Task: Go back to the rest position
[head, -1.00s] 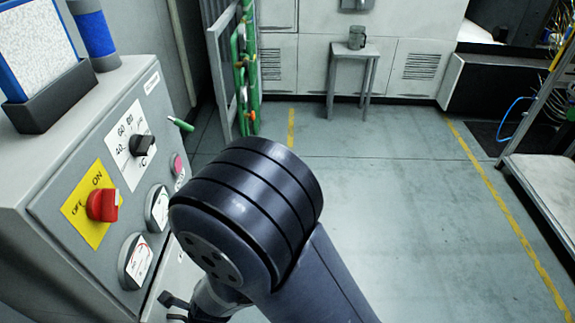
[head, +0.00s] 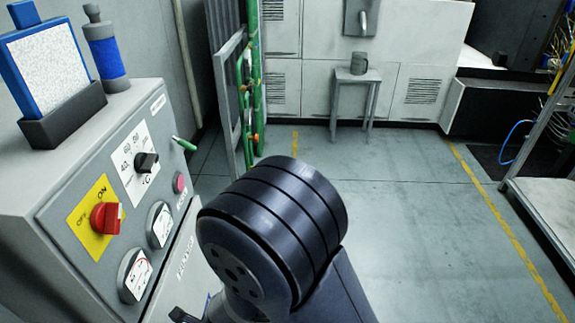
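My arm rises from the bottom of the head view, with a dark ribbed joint in the middle of the lower half. My gripper is not seen; the arm's far end is hidden behind this joint or lies below the frame. The grey control cabinet (head: 60,190) stands close at the left of the arm. Its sloped front carries a red switch (head: 107,217) on a yellow plate, a black knob (head: 147,162), two round gauges and a pink button (head: 180,183). A green-handled lever (head: 183,143) sticks out at its right edge.
On the cabinet stand a blue-framed white panel (head: 48,66) in a dark holder and a blue-banded bottle (head: 106,52). A small stool (head: 356,78) with a grey mug (head: 359,63) stands at the back wall. A shelf (head: 545,205) is at right. The floor (head: 410,210) between is clear.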

